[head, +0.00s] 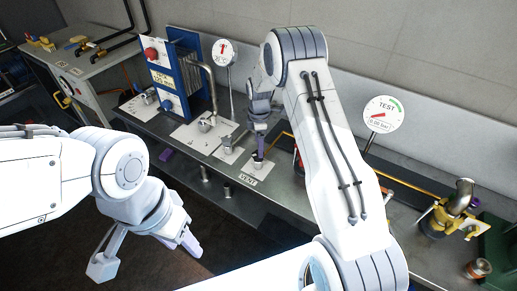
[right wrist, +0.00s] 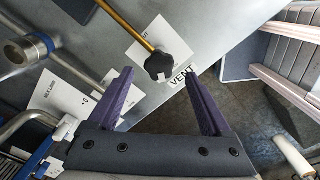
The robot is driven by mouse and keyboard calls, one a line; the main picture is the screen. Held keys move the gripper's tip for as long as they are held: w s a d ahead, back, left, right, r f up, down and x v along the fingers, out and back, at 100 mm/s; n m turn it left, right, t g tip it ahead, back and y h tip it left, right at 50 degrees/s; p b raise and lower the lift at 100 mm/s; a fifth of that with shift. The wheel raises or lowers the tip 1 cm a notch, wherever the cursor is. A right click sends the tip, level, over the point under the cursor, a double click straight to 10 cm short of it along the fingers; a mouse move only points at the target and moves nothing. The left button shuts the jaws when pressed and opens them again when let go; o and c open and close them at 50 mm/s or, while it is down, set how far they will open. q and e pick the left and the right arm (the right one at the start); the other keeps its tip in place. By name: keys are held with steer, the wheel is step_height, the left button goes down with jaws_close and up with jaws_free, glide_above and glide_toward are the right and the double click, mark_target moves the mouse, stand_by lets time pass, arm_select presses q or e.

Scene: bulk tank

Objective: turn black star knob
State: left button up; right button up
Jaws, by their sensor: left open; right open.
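The black star knob (right wrist: 159,65) shows in the right wrist view on the end of a thin brass-coloured rod or pipe, over a white plate beside the VENT label (right wrist: 181,77). My right gripper (right wrist: 156,82) is open, its purple fingers on either side of the knob's lower part in that view. I cannot tell whether they touch it. In the head view my right gripper (head: 259,142) points down at the bench by the VENT plate and largely hides the knob. My left gripper (head: 189,241) hangs low at the left, away from the bench, empty.
A blue plate unit (head: 182,80) with a bent steel pipe stands left on the bench (head: 228,190). Two round gauges (head: 384,114) rise on stems behind. A brass valve fitting (head: 441,220) stands at the right. Dark floor lies in front.

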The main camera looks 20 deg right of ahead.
steer(key=shift+f+p, duration=0.55)
steer(key=shift+f, duration=1.65)
steer(key=c, duration=1.1)
steer(key=shift+a, duration=0.15)
jaws_close()
